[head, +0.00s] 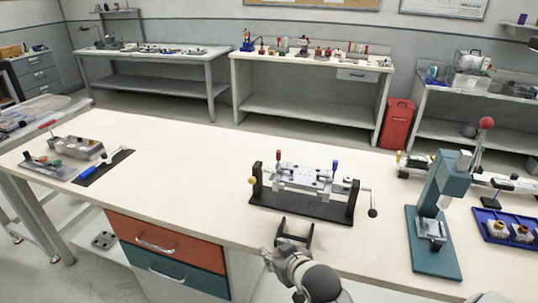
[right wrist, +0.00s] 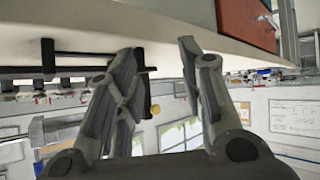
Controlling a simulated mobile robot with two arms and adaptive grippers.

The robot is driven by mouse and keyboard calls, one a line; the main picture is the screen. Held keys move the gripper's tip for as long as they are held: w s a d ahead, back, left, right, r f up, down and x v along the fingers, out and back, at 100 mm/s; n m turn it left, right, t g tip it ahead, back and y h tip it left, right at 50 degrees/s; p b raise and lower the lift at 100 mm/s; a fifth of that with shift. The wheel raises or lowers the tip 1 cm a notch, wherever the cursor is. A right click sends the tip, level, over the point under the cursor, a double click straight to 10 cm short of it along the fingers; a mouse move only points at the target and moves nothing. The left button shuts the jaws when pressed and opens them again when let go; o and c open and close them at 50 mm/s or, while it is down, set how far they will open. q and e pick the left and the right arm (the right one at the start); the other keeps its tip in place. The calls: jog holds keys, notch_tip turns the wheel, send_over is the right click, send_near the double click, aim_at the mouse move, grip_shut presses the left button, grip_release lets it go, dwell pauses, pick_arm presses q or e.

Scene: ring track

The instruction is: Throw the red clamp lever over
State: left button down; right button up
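The clamp fixture (head: 305,181) stands on its black base near the front edge of the white bench. Its red clamp lever (head: 278,156) stands upright at the fixture's left part. A blue lever (head: 335,167) stands upright further right. A yellow knob (head: 252,180) is at the left end, and a crank handle is at the right end. My right gripper (head: 296,231) is in front of the fixture at the bench's front edge, apart from the red lever. In the right wrist view its fingers (right wrist: 157,62) are spread with nothing between them. My left gripper is not in view.
A teal press (head: 437,210) and a blue tray (head: 508,231) stand to the right. A grey part and a blue-handled tool on a dark mat (head: 106,167) lie at the left. The bench (head: 190,170) between mat and fixture is clear. Drawers (head: 165,246) are below.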

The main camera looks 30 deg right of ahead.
aim_at(279, 154)
jog(key=w+d+r+t, duration=0.1)
jog(key=w+d+r, duration=0.1)
jog(key=w+d+r+m+t+h, duration=0.1)
jog(key=w+d+r, duration=0.1)
jog(key=w+d+r+t, duration=0.1)
jog(key=w+d+r, duration=0.1)
jog(key=r, duration=0.1)
jog(key=shift+w, duration=0.4)
jog(key=w+d+r+m+t+h, duration=0.25)
jog(key=w+d+r, duration=0.2)
jog(key=r, duration=0.35)
jog(key=shift+t, duration=0.45)
jog(key=x, duration=0.7)
jog(key=p+x, duration=0.1)
jog(key=x, duration=0.2)
jog(key=shift+w+d, duration=0.15)
jog(key=shift+d, duration=0.3)
grip_shut()
